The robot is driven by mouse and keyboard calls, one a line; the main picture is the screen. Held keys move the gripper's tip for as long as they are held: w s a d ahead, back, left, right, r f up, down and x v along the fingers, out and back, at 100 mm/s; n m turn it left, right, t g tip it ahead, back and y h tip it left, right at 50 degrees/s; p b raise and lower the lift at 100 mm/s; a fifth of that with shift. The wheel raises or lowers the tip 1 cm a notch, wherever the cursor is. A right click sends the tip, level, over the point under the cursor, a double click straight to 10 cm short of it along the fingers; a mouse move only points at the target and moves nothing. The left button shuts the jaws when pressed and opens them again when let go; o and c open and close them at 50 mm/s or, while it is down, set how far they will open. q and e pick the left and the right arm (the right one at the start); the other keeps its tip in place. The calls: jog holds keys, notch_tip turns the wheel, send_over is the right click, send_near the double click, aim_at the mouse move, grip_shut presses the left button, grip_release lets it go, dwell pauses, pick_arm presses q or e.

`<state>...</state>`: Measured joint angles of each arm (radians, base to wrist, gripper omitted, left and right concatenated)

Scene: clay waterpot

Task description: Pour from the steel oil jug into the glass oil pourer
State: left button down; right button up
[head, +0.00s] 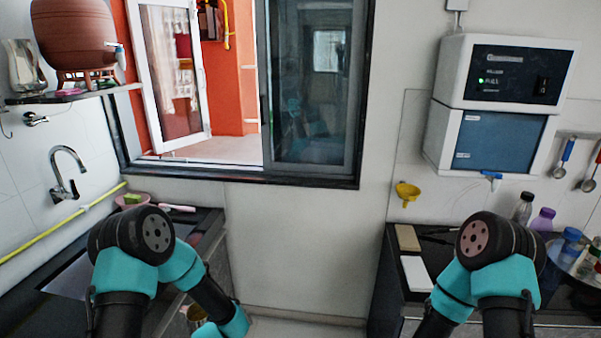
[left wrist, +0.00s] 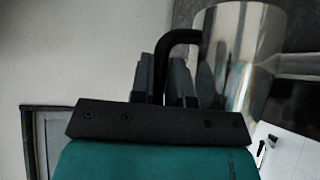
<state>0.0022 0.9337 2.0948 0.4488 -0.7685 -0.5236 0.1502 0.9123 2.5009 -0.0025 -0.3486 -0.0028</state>
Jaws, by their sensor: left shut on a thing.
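The steel oil jug (left wrist: 240,50) is a shiny cylinder with a black handle (left wrist: 172,44), large at the upper right of the left wrist view. My left gripper (left wrist: 163,78) is shut on the handle, one finger on each side of it. In the head view a small metallic round thing (head: 196,314) shows low beside my left arm; it may be the jug, mostly hidden. The left gripper itself is not clear there. My right gripper is below the head view. I cannot pick out the glass oil pourer for sure; it may be among the bottles at far right.
Several bottles stand on the right counter, some on a round tray (head: 560,262). A white board (head: 416,273) and a tan block (head: 407,238) lie on that counter. The sink tap (head: 66,178) is at left. A gap separates the two counters.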

pick_arm(q)
jog(key=shift+m+h, duration=0.4)
jog(key=shift+m, duration=0.1)
jog(key=d+f, duration=0.1)
jog(key=f, duration=0.1)
jog(key=w+d+f, duration=0.1)
jog(key=d+f, duration=0.1)
jog(key=shift+w+d, duration=0.15)
jog(key=shift+d, duration=0.05)
jog(key=shift+w+r, duration=0.1)
